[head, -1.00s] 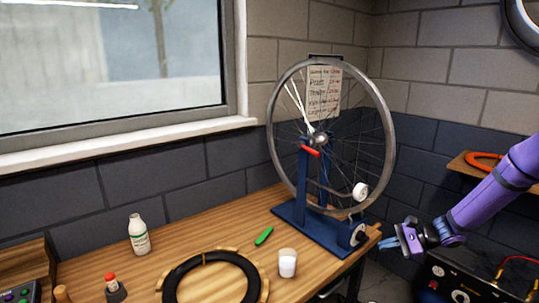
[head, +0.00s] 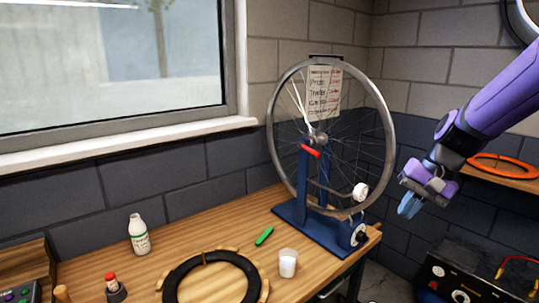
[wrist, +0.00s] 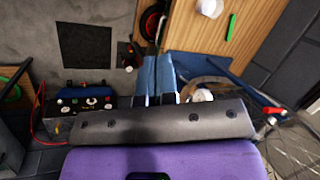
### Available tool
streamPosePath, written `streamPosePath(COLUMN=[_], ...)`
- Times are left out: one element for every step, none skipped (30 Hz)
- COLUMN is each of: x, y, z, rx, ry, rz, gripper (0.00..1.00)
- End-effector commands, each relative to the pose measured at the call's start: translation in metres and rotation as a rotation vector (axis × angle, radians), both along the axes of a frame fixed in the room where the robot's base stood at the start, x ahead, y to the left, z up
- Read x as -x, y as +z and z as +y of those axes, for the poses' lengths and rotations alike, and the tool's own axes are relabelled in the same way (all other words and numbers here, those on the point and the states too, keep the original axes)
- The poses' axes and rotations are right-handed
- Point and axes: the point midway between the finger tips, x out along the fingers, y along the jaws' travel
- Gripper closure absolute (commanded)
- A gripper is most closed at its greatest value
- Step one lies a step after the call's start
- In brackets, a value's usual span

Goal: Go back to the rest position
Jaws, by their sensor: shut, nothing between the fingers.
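My gripper (head: 409,206) is at the right in the head view, in the air to the right of the wheel stand, with its blue fingertips pointing down. The fingers are together with nothing between them. The blue fingers also show in the wrist view (wrist: 157,75). The bicycle wheel (head: 275,160) stands upright in the blue truing stand (head: 295,212) on the wooden bench (head: 200,228). My gripper does not touch either of them.
On the bench are a white bottle (head: 139,238), a green tool (head: 264,236), a white cup (head: 288,265) and a black tyre (head: 172,283). A shelf with an orange ring (head: 503,165) is behind my arm. A black box with dials (head: 455,284) stands at the lower right.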

Motion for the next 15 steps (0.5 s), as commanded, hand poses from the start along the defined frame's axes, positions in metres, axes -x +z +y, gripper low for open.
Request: streamPosePath(x=[0.012, 0.018, 0.026, 0.033, 0.039, 0.047, 0.054, 0.061, 0.069, 0.076, 0.082, 0.091, 0.098, 0.105, 0.113], y=[0.012, 0.017, 0.024, 0.029, 0.034, 0.04, 0.045, 0.049, 0.055, 0.059, 0.063, 0.068, 0.072, 0.075, 0.079], z=[0.003, 0.004, 0.004, 0.005, 0.006, 0.006, 0.006, 0.006, 0.006, 0.006, 0.006, 0.005, 0.005, 0.004, 0.004], rx=[0.035, 0.055, 0.081, 0.101, 0.12, 0.144, 0.163, 0.181, 0.205, 0.223, 0.241, 0.263, 0.28, 0.297, 0.318], ry=[0.026, 0.039, 0.057, 0.07, 0.083, 0.1, 0.112, 0.123, 0.139, 0.149, 0.16, 0.174, 0.184, 0.195, 0.208], rz=[-0.03, -0.044, -0.065, -0.079, -0.095, -0.115, -0.13, -0.146, -0.168, -0.184, -0.199, -0.222, -0.238, -0.255, -0.278], gripper=[1.0, 1.0, 1.0, 1.0, 1.0, 1.0, 1.0, 1.0, 1.0, 1.0, 1.0, 1.0, 1.0, 1.0, 1.0])
